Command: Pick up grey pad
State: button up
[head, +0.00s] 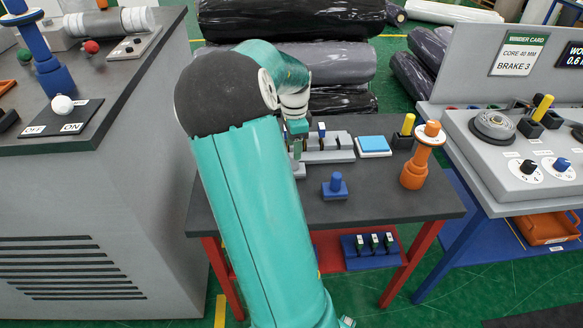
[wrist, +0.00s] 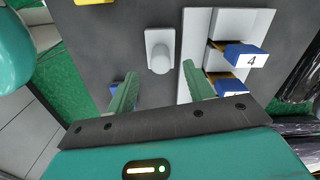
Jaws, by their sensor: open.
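The grey pad (wrist: 160,50), a light grey plate with a rounded knob, lies on the dark table top in the wrist view. In the head view, a light grey piece beside my gripper (head: 299,170) seems to be the same pad, mostly hidden by my arm. My gripper (wrist: 161,90) is open and empty, its two green fingers apart. The pad lies just beyond the fingertips, between their lines and apart from both. In the head view my gripper (head: 296,148) is low over the left part of the table.
A light grey rack (head: 340,156) with numbered blue-ended pieces stands close to the right finger in the wrist view. A blue knobbed block (head: 335,188), a blue-and-white pad (head: 374,146) and an orange stand (head: 415,170) are further right.

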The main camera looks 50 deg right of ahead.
aim_at(294, 161)
notch_tip(294, 161, down, 7)
jog(key=shift+r, duration=0.15)
jog(key=shift+c, duration=0.4)
jog(key=c, duration=1)
